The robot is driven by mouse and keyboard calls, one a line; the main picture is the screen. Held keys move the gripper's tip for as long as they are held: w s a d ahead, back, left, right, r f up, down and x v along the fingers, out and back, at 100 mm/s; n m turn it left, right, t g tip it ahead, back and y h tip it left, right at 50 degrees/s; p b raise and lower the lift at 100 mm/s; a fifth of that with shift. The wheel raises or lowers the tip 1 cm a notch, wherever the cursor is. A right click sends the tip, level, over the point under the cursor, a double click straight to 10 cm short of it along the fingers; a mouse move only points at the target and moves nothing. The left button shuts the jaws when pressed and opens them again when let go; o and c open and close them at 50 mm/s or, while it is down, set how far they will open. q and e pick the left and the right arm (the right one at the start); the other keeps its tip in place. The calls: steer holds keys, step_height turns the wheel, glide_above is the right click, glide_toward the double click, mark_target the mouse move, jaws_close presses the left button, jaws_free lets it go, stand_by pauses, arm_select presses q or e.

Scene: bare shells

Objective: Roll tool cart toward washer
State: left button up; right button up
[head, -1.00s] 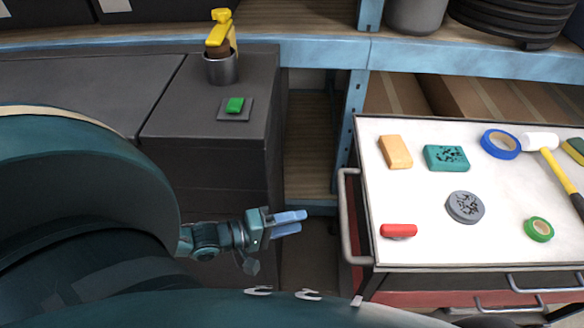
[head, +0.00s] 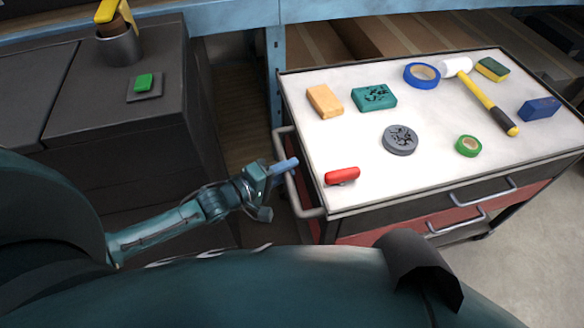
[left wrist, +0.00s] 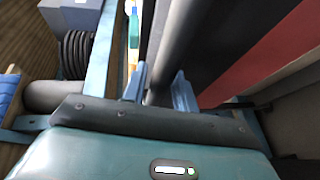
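The tool cart (head: 330,190) stands at the right in the head view, with a white top, dark sides and red lower drawers. Its grey handle (head: 292,190) is a bar on the left end. My left gripper (head: 287,165) is at this handle, fingers pointing toward the cart. In the left wrist view the two blue fingers (left wrist: 158,92) are apart, and a dark bar, seemingly the handle (left wrist: 184,35), runs between them. I cannot tell whether they touch it. My right gripper is not in view. I cannot make out a washer.
On the cart lie a hammer (head: 480,92), a red item (head: 342,176), tape rolls, blocks and a sponge. A dark cabinet (head: 85,120) with a yellow-handled tool in a cup stands left. Blue-framed shelving (head: 230,17) runs behind. Floor shows at lower right.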

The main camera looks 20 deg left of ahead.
arm_select(q)
steer(key=shift+x, duration=1)
jaws_close()
